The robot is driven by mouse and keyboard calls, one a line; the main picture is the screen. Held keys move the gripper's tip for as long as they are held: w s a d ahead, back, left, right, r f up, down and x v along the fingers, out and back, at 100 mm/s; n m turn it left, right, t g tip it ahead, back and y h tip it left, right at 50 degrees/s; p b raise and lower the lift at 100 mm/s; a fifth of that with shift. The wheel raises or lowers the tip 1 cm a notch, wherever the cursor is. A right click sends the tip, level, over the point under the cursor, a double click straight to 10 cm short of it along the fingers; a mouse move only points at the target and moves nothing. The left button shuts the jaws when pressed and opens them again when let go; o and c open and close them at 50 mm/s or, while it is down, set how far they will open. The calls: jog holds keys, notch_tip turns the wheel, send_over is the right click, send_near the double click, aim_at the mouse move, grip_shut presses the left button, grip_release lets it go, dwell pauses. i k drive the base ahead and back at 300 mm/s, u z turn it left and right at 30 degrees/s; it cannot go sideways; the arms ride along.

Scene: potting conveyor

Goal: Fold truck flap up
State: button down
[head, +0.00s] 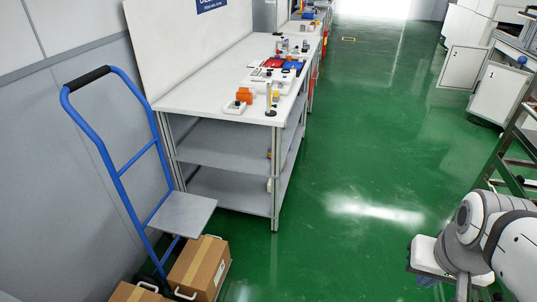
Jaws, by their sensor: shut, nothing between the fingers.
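A blue hand truck (121,172) with a black grip (88,78) stands upright at the left, close to the grey wall. Its flat grey flap (184,213) juts out from the lower part of the frame toward the right, roughly level. My arm shows at the bottom right, far from the truck. I cannot make out gripper fingers in the head view, and the arm runs out of the picture.
A cardboard box (199,266) and another box (136,292) sit low by the truck's foot, partly cut off. A white workbench (205,96) with grey shelves stands just behind the flap. Green floor (330,245) is open in the middle. White cabinets (498,96) line the right.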

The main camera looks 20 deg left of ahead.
aim_at(186, 216)
jog(key=u, duration=0.35)
jog(key=i, duration=0.95)
jog(key=u, duration=0.55)
jog(key=k, duration=0.9)
jog(key=u, duration=0.15)
jog(key=i, duration=0.95)
jog(key=z, duration=0.1)
